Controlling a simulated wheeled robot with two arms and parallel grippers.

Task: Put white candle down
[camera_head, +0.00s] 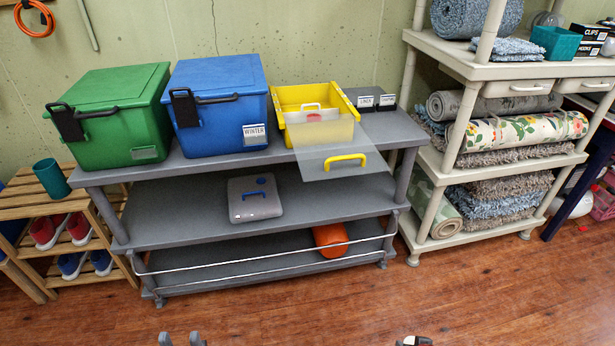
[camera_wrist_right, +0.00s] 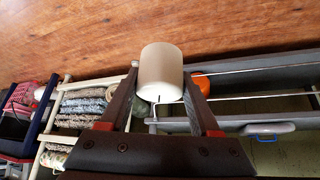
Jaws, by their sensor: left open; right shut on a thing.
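The white candle (camera_wrist_right: 161,72) is a short, pale cylinder with its wick end toward the camera in the right wrist view. My right gripper (camera_wrist_right: 166,98) is shut on it, one dark finger on each side.
The shelf unit holds a green bin (camera_head: 112,110), a blue bin (camera_head: 218,105), a yellow bin (camera_head: 348,104) with a clear lid, a grey case (camera_head: 255,205) and an orange cylinder (camera_head: 330,240). A beige shelf (camera_head: 478,72) stands right. The wooden floor (camera_head: 290,310) in front is clear.

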